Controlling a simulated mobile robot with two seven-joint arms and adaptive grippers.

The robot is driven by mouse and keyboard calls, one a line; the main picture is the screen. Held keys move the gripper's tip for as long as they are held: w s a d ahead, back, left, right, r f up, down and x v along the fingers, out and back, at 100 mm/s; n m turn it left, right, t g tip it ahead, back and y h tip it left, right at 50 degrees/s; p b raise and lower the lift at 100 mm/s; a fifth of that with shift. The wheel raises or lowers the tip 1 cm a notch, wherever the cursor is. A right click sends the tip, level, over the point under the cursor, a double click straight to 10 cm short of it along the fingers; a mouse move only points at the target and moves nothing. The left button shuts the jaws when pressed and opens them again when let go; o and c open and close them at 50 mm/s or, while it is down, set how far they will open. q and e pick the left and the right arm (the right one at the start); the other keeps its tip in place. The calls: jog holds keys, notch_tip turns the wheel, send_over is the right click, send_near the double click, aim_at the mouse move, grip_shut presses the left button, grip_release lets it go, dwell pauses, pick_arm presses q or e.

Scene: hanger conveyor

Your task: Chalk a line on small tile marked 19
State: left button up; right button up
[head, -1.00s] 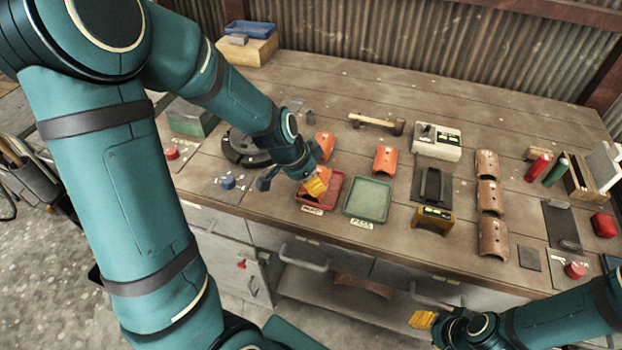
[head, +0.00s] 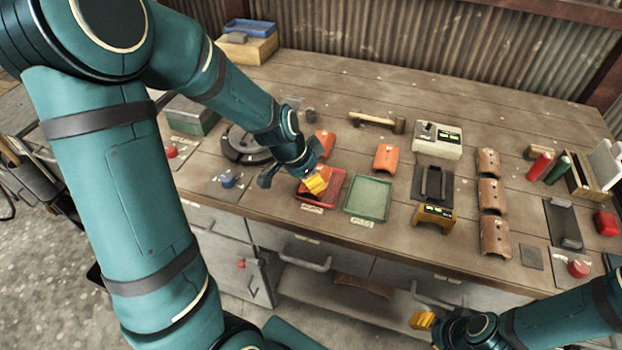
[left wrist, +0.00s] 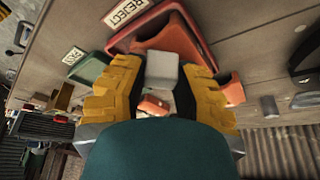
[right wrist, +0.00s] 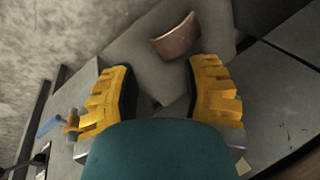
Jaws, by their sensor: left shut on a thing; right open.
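My left gripper (head: 316,183) is shut on a pale grey block (left wrist: 162,70), perhaps the chalk, above the red tray (head: 343,185). The tray's label reads REJECT in the left wrist view. An orange curved tile (left wrist: 172,40) lies in the tray just beyond the block; I cannot tell whether they touch. Two other small orange tiles (head: 386,158) and (head: 325,143) stand on the bench behind the trays. No number 19 is readable on any tile.
A green tray (head: 368,197) stands right of the red one. Several larger brown tiles (head: 489,194) form a column farther right. A yellow-brown stand (head: 434,216), a hammer (head: 378,121), a white device (head: 437,140) and red and green cylinders (head: 539,166) also occupy the bench.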

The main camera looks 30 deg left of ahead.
pick_arm(q)
jog(key=shift+w+a, duration=0.1)
jog(key=shift+w, duration=0.35)
jog(key=shift+s, duration=0.2)
jog(key=shift+s+d, duration=0.2)
jog(key=shift+s, duration=0.45)
jog(key=shift+w+f+b, duration=0.1)
jog(key=shift+w+b, duration=0.05)
jog(key=shift+b, duration=0.15)
jog(key=shift+w+a, duration=0.2)
jog(key=shift+w, duration=0.5)
jog(key=shift+s, duration=0.2)
jog(key=shift+s+d+b, duration=0.2)
jog(key=shift+s+b, duration=0.15)
jog(key=shift+s, duration=0.3)
